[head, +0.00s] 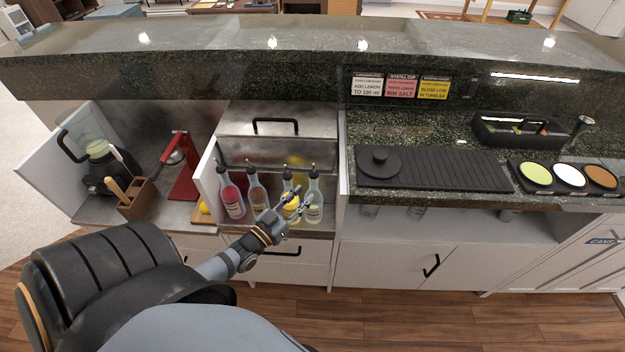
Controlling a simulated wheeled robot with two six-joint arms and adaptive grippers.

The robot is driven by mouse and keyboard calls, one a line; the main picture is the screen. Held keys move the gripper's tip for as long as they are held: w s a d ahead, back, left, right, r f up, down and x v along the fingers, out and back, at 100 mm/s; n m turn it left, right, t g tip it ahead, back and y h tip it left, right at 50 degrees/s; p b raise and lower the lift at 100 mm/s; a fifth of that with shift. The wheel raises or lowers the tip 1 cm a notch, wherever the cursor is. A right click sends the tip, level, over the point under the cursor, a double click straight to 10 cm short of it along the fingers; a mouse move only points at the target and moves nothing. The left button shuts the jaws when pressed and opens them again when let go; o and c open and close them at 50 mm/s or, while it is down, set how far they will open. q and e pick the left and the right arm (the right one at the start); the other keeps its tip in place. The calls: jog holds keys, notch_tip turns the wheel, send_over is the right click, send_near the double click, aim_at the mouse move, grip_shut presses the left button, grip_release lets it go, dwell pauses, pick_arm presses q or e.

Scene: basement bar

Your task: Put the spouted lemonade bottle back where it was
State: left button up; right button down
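Several spouted bottles stand upright in a row in the steel well of the bar: a red one (232,198) at the left, a pale brownish one (256,193), one with yellow contents or label (291,206), and a pale one (314,208) at the right. The yellow one looks like the lemonade. My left gripper (302,198) is at the yellow bottle, its fingers overlapping that bottle and the edge of the pale right one. The fingers look spread, but whether they press on the bottle is unclear. My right gripper is out of view.
A lidded steel bin (277,125) stands behind the bottles. Left are a red press (181,165), a wooden block (136,200) and a blender (103,165). Right are a black ribbed mat (450,170), a black caddy (520,133) and rimming dishes (570,177). A raised granite ledge (200,75) runs behind.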

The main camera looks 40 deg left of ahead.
pick_arm(q)
jog(key=s, duration=0.5)
jog(key=shift+a+f, duration=0.25)
